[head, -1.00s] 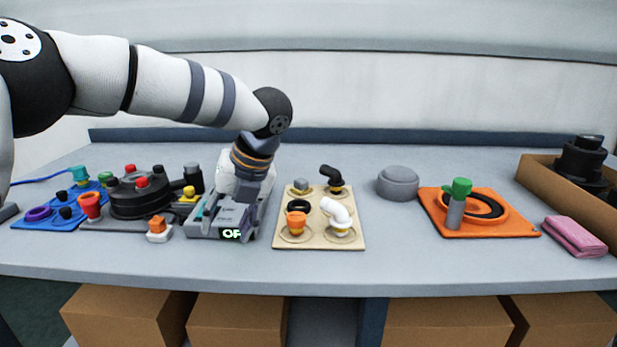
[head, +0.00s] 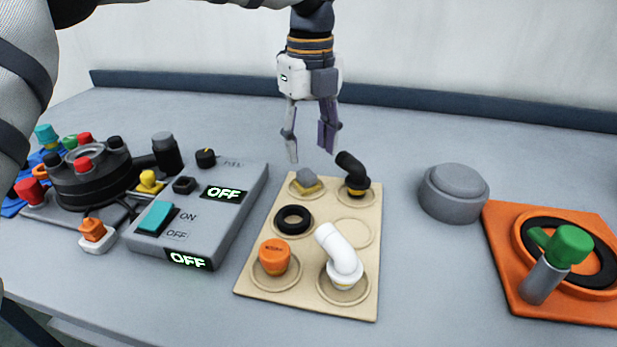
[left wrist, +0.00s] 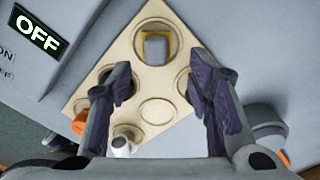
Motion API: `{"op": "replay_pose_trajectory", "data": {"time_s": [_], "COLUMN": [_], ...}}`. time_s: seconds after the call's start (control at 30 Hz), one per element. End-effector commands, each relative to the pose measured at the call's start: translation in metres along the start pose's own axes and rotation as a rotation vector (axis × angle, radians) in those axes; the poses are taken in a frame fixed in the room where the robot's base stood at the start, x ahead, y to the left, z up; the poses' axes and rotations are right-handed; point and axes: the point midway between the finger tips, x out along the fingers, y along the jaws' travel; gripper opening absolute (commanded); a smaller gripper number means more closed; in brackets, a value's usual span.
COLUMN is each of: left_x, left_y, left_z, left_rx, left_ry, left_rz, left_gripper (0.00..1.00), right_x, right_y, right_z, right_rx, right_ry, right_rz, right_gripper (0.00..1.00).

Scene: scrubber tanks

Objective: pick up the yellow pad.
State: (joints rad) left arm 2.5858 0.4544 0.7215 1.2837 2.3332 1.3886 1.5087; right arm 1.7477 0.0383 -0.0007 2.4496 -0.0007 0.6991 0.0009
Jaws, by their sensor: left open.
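The yellow pad (head: 310,189) lies in a round recess at the back left of the beige board (head: 262,290), with a grey block on top of it. In the left wrist view its yellow edge (left wrist: 175,43) shows around the grey block, beyond the fingertips. My left gripper (head: 311,156) points down with its fingers apart and empty. It is above the back of the board, close to the pad and not touching it. In the left wrist view the open fingers (left wrist: 162,83) frame the board's middle. My right gripper is not in view.
A black elbow (head: 354,174) stands right beside the pad. A black ring (head: 293,219), orange cup (head: 274,257) and white elbow (head: 341,257) are on the board. A grey control box (head: 225,215) is left, a grey round block (head: 454,193) right. The table behind is clear.

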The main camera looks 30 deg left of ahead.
Motion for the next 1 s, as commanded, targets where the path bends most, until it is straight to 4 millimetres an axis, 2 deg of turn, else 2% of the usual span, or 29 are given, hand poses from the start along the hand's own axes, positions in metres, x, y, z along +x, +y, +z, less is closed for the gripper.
{"op": "replay_pose_trajectory", "data": {"time_s": [0.3, 0.53, 0.57, 0.73, 0.87, 0.9, 1.0], "left_x": [0.052, 0.055, 0.055, 0.055, 0.054, 0.054, 0.054], "left_y": [0.008, 0.007, 0.007, 0.007, 0.007, 0.007, 0.007], "left_z": [-0.002, -0.002, -0.002, -0.002, -0.002, -0.002, -0.002], "left_rx": [0.000, 0.000, 0.000, 0.001, 0.001, 0.001, 0.001], "left_ry": [-0.001, -0.002, -0.002, -0.002, -0.002, -0.002, -0.002], "left_rz": [0.001, -0.002, -0.002, -0.002, -0.002, -0.002, -0.002], "left_gripper": [0.47, 0.47, 0.44, 0.06, 0.04, 0.00, 0.00], "right_x": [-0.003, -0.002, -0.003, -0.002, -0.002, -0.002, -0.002], "right_y": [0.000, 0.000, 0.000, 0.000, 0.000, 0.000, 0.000], "right_z": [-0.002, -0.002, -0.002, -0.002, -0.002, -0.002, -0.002], "right_rx": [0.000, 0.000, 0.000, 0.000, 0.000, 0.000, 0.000], "right_ry": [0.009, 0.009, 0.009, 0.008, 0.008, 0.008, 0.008], "right_rz": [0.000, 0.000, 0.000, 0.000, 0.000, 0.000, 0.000], "right_gripper": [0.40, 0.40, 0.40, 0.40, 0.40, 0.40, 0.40]}}
